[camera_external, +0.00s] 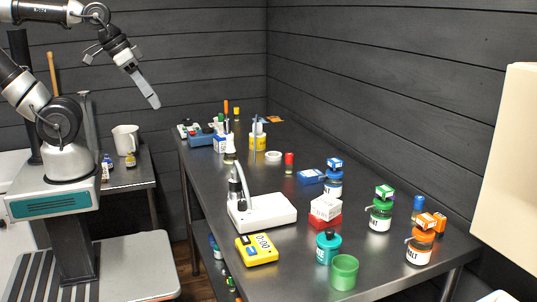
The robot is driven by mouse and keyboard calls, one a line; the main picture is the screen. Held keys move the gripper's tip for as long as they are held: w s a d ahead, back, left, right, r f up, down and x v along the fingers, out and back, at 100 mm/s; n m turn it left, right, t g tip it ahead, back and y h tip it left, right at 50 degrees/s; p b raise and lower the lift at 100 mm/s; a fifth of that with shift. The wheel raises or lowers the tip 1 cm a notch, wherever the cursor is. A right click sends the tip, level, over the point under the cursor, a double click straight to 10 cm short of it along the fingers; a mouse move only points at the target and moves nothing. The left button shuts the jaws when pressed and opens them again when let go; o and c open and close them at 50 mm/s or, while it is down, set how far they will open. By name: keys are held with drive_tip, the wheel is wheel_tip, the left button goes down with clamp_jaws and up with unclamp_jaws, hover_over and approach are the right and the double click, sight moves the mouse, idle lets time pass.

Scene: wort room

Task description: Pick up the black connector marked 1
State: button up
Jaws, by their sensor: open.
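I cannot make out a black connector marked 1 in this view. Any marking on the small items at the back left of the table is too small to read. My gripper (153,101) is in the air at the upper left, pointing down and to the right. It is open, and I see nothing held in it. It is in front of the dark wall, above and left of the long dark table (335,175).
Bottles, boxes and a blue case (201,139) crowd the table's back left. A white pH-meter-like device (262,212), a yellow timer (257,247), a green cup (344,272) and several labelled jars stand nearer. A side table holds a white jug (126,140).

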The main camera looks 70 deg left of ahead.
idle(0.3)
drive_tip(key=n+g, duration=0.6)
hover_over(236, 173)
wheel_tip(236, 173, down, 10)
wheel_tip(236, 173, down, 12)
drive_tip(key=shift+f+b, duration=0.2)
drive_tip(key=shift+b, duration=0.6)
drive_tip(key=shift+a+f, duration=0.2)
drive_tip(key=shift+f, duration=1.15)
drive_tip(key=shift+a+f, duration=0.2)
drive_tip(key=shift+f, duration=1.15)
drive_tip(key=shift+c, duration=0.2)
